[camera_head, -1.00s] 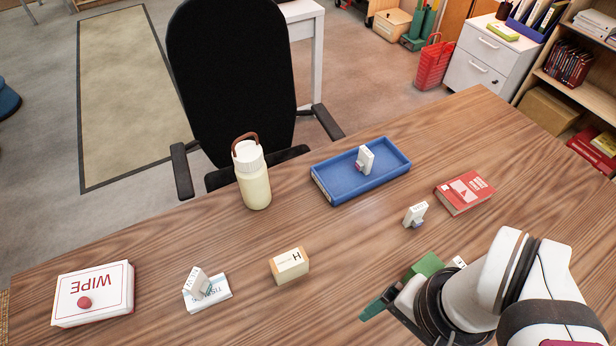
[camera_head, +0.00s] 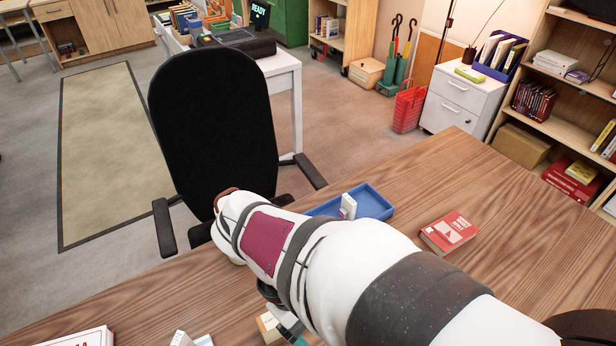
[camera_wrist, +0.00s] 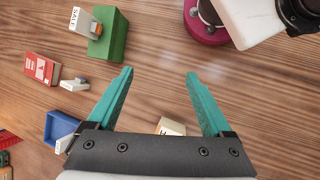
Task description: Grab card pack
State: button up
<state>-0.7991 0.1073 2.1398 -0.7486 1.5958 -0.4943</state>
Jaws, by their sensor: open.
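A red pack with a white label (camera_head: 449,232) lies flat on the right of the desk; it also shows at the left of the wrist view (camera_wrist: 42,69). A small cream box (camera_head: 268,327) is partly hidden by my arm in the head view. In the wrist view the cream box (camera_wrist: 172,126) lies beyond the space between my fingers, partly cut off by the gripper body. I cannot tell for sure which of these is the card pack. My gripper (camera_wrist: 160,73) is open, with nothing held between its teal fingers; the red pack is left of them.
A blue tray (camera_head: 371,203) holds a small white item (camera_head: 348,206). A white box (camera_head: 85,338) is at the front left. Desk right of the red pack is clear.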

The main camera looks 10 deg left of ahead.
jog(key=a+f+n+t+h, duration=0.2)
jog(key=a+n+t, duration=0.1)
jog(key=a+n, duration=0.4)
jog(key=n+t, duration=0.8)
jog(key=n, duration=0.3)
send_near(274, 319)
jog(key=shift+y, duration=0.4)
jog(key=x, duration=0.8)
jog(key=shift+w+d, duration=0.1)
jog(key=shift+d, duration=0.25)
grip_shut()
